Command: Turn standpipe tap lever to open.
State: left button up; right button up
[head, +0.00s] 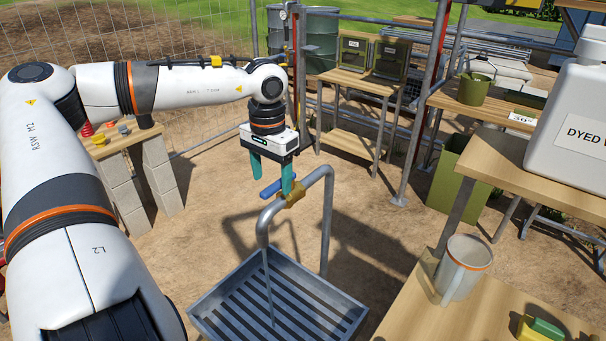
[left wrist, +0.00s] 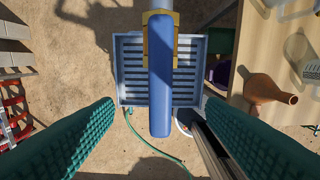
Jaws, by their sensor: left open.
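The blue tap lever (head: 271,189) sits on a brass valve body (head: 292,194) on the grey standpipe (head: 327,225). In the left wrist view the lever (left wrist: 160,95) runs in line with the pipe above the brass body (left wrist: 160,38). My left gripper (head: 272,182) is open at the tap, its teal fingers pointing down. In the left wrist view the fingers stand on either side of the lever, apart from it. A thin pale line, looking like water, drops from the spout (head: 262,240) to the grating. My right gripper is out of view.
A slatted metal drain tray (head: 207,305) lies under the spout. A wooden table (head: 425,310) at lower right holds a mug (head: 465,268) and a green and yellow sponge (head: 541,331). A white jug (head: 575,125) stands on a higher table. A wire fence (head: 150,30) runs behind.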

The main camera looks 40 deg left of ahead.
aim_at(272, 186)
pick_arm(q)
notch_tip(272, 186, up, 5)
jog(key=p, duration=0.3)
jog(key=shift+r, duration=0.15)
jog(key=shift+r, duration=0.1)
notch_tip(272, 186, up, 12)
jog(key=b, duration=0.3)
jog(key=shift+f, duration=0.2)
